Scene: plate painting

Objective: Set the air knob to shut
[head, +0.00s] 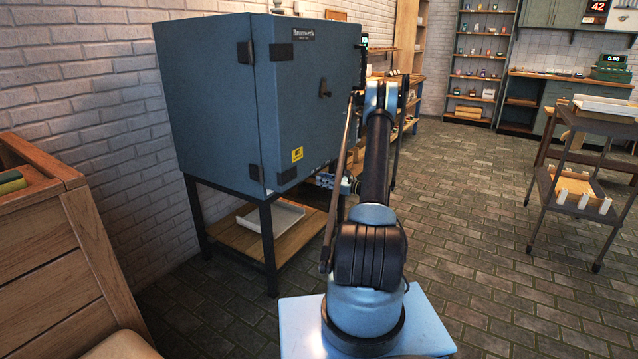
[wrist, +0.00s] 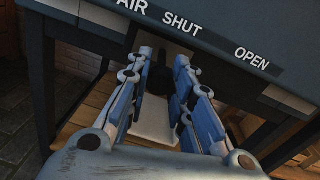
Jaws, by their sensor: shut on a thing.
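The air knob (wrist: 155,80) is a dark shape under the kiln's front edge, mostly hidden between my fingers in the wrist view. A dark label strip (wrist: 215,42) above it reads AIR, SHUT and OPEN, with SHUT near the fingertips and OPEN farther right. My gripper (wrist: 164,58) has its blue fingers on both sides of the knob, shut on it. Which word the knob points to cannot be told. In the head view the blue-grey kiln (head: 215,100) stands on a dark frame; my arm hides the knob there.
The kiln's stand has a wooden shelf (head: 235,235) with a white tray (head: 272,216). A wooden cabinet (head: 45,250) is at the left. A trolley (head: 585,185) is at the right. The brick floor (head: 480,220) between is clear.

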